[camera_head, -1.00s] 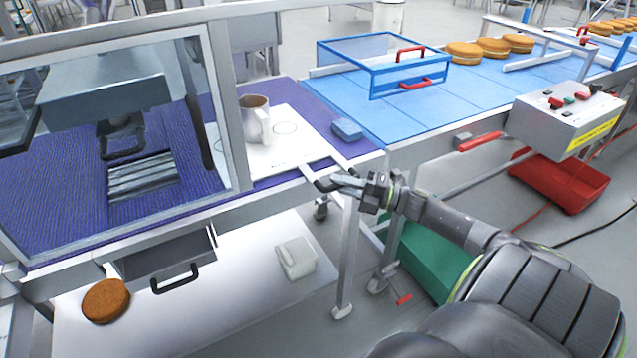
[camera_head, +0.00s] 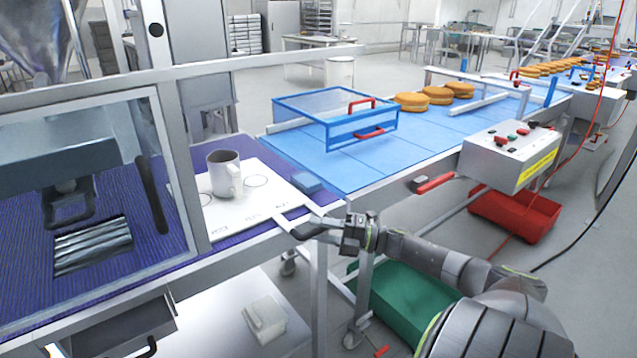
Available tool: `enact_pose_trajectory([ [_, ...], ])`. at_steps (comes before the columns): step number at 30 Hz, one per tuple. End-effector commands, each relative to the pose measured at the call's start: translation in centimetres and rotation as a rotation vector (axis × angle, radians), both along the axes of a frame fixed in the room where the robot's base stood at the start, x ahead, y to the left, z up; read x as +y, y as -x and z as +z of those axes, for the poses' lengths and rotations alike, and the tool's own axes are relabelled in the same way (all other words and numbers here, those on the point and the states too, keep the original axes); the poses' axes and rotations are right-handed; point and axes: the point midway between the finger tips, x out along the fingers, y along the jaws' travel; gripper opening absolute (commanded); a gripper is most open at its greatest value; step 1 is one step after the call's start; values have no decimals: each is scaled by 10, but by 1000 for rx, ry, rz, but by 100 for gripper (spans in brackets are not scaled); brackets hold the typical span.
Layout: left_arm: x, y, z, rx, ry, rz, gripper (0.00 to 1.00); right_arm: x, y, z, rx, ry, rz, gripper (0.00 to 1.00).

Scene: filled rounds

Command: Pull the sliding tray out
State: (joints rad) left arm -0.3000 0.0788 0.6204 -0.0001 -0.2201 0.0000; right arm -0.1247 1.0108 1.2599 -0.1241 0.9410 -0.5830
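The white sliding tray (camera_head: 232,221) lies on the purple work surface, with printed circles and small lettering on it. A grey-white mug (camera_head: 224,174) stands upright on it, inside a printed circle. Pale bars reach from its front edge past the table edge, towards a dark handle. My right gripper (camera_head: 318,228) is at this handle, its fingers overlapping it in view. I cannot tell whether the fingers are shut on it. My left gripper is not in view.
A blue block (camera_head: 307,182) sits beside the tray. A clear blue-framed guard (camera_head: 335,110) stands over the blue conveyor (camera_head: 380,160). A grey control box (camera_head: 511,155) is at right. A metal drawer (camera_head: 118,328) hangs below the work surface. A transparent-fronted enclosure stands at left.

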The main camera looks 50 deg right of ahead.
Motion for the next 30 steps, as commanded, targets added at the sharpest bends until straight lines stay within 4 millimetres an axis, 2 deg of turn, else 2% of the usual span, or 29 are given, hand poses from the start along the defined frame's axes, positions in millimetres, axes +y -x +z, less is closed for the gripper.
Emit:
enact_pose_trajectory([
  [8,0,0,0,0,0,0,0,1,1,-1,0,-1,3,38],
  [13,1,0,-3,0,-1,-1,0,-7,13,-5,4,0,3,38],
  [30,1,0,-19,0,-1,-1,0,-76,122,-21,3,2,-2,38],
])
